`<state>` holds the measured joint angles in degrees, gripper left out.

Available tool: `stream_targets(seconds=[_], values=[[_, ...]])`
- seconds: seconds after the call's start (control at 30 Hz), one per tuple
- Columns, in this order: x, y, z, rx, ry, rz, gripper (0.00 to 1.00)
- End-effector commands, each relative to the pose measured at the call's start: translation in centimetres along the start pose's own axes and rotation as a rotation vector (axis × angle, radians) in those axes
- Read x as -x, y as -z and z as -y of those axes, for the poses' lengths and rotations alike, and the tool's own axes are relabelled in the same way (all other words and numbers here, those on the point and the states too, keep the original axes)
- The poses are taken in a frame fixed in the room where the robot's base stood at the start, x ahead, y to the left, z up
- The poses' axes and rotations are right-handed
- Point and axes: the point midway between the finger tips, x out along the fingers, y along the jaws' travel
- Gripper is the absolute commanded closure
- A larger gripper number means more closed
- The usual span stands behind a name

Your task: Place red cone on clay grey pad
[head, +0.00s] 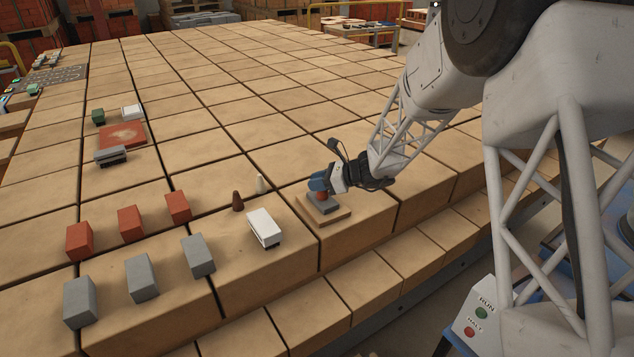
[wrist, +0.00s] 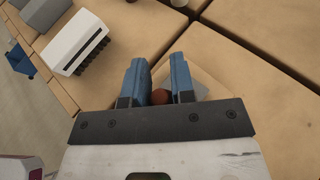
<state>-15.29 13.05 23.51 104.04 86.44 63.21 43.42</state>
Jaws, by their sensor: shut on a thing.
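My gripper (head: 319,184), with blue fingers, is at the near edge of the brick surface. In the wrist view its fingers (wrist: 159,82) are closed on the red cone (wrist: 159,96), whose reddish body shows between and beside them. In the head view the red cone (head: 323,196) shows just below the fingers, directly over the clay grey pad (head: 325,207). The pad lies on a wider tan board and also shows in the wrist view (wrist: 212,92). The fingers hide much of the cone; I cannot tell whether its base touches the pad.
A dark brown cone (head: 238,202) and a cream cone (head: 260,184) stand left of the pad. A white block with a dark underside (head: 264,228) is nearby. Red bricks (head: 130,222) and grey bricks (head: 141,278) stand in rows at the left.

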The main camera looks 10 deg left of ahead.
Motion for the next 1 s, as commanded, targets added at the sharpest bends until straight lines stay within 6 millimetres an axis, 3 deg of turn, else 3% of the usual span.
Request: stream_targets(seconds=[0.4,0.43,0.57,1.0], values=[[-0.12,0.28,0.0,0.0,0.0,0.0,1.0],[-0.11,0.24,0.0,0.001,0.0,0.0,0.72],[-0.1,0.24,0.0,0.0,0.0,0.0,0.52],[0.09,-0.04,0.0,0.0,0.0,0.0,0.51]])
